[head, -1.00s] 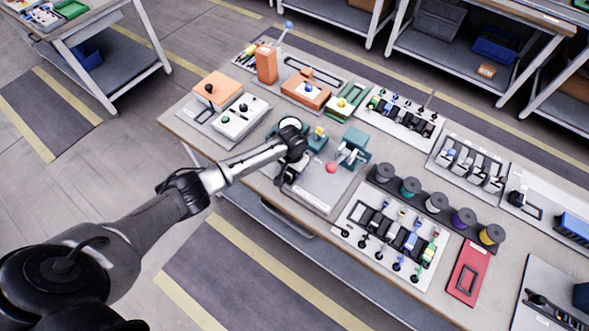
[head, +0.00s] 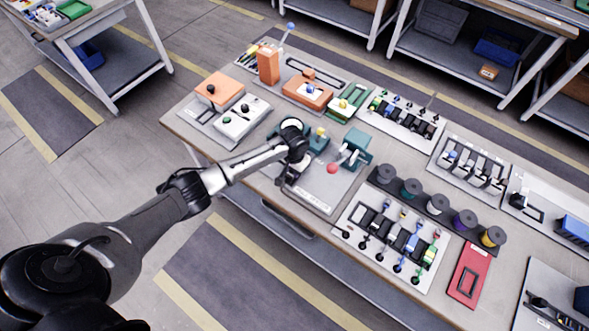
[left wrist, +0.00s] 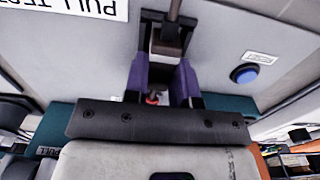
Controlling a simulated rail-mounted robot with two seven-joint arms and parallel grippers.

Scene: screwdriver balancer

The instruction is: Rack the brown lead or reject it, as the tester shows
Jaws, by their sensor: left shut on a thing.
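My left gripper (head: 290,180) is low over the grey plate of the teal tester (head: 355,146), at its left side. In the left wrist view the two fingers (left wrist: 163,88) are shut on a part of the brown lead, whose dark brown length (left wrist: 175,14) runs up out of the picture. A small red bit shows between the fingers. The plate (left wrist: 75,50) carries a "PULL TEST" label and a blue button (left wrist: 247,73). The tester has a red ball knob (head: 331,169) and a yellow piece (head: 320,132). My wrist hides part of it. My right gripper is out of view.
Right of the tester stand a rack with several leads (head: 395,240), a row of spools (head: 437,204) and a red tray (head: 468,273). Behind are an orange box (head: 268,64), a green fixture (head: 348,101) and another rack (head: 404,118). The table's front edge is close.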

